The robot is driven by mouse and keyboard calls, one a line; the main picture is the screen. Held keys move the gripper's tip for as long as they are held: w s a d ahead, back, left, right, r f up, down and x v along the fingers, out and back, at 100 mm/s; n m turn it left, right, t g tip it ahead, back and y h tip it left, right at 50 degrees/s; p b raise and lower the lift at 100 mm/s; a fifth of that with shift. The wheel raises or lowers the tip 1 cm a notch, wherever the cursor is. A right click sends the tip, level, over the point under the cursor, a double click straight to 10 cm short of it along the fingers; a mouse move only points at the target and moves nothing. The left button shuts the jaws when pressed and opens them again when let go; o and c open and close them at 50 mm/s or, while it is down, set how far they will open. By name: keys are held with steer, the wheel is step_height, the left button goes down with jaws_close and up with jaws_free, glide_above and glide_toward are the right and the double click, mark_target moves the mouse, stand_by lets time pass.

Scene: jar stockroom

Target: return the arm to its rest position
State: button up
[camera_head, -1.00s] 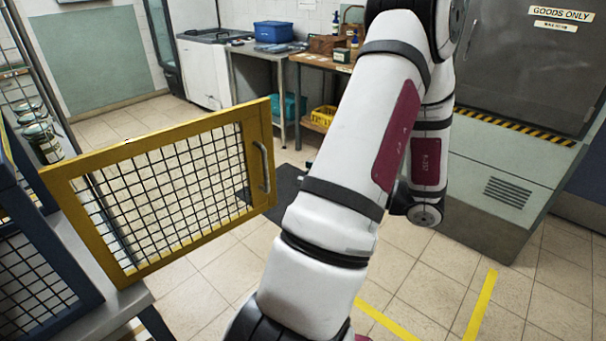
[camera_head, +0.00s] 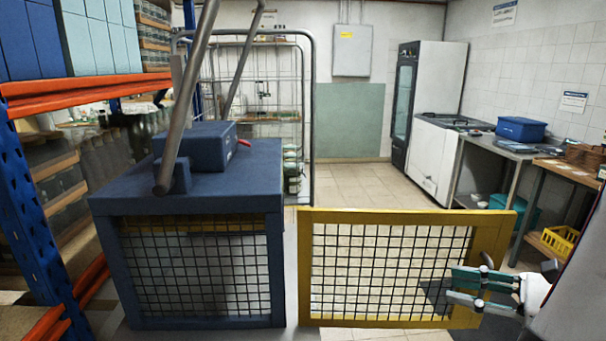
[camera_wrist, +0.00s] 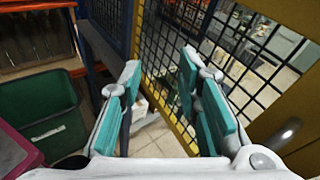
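My gripper (camera_head: 481,286) is at the lower right in the head view, beside the free edge of a yellow mesh door (camera_head: 400,215) and its grey handle (camera_head: 487,260). The wrist view shows its two teal-padded fingers (camera_wrist: 160,108) spread apart with nothing between them. In that view the handle (camera_wrist: 284,132) lies to the right of the fingers, apart from them. The door stands swung open beside a blue mesh cage (camera_head: 185,208). Most of my arm is out of the head view.
Blue and orange racking (camera_head: 90,84) with jars stands at the left. A green bin (camera_wrist: 38,115) is at the left in the wrist view. A white chest unit (camera_head: 432,150) and a bench with a blue box (camera_head: 521,128) stand back right. Tiled floor (camera_head: 350,180) is clear behind the door.

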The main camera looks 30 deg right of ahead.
steer(key=w+a+r+n+g+y+p, duration=0.1)
steer(key=a+r+n+g, duration=0.1)
steer(key=a+n+g, duration=0.65)
steer(key=w+a+r+n+g+y+p, duration=0.1)
steer(key=w+a+r+n+g, duration=0.3)
steer(key=a, duration=0.7)
steer(key=s+a+r+n+t+h+p, duration=0.1)
steer(key=s+a+r+n+h, duration=0.1)
steer(key=n, duration=0.6)
steer(key=s+a+r+n+t+h+p, duration=0.1)
steer(key=s+a+r+n+h, duration=0.2)
steer(key=n, duration=0.5)
steer(key=shift+s+a+r+h, duration=0.2)
steer(key=shift+s+a+h, duration=0.3)
steer(key=shift+a+h, duration=1)
steer(key=shift+d+n, duration=0.25)
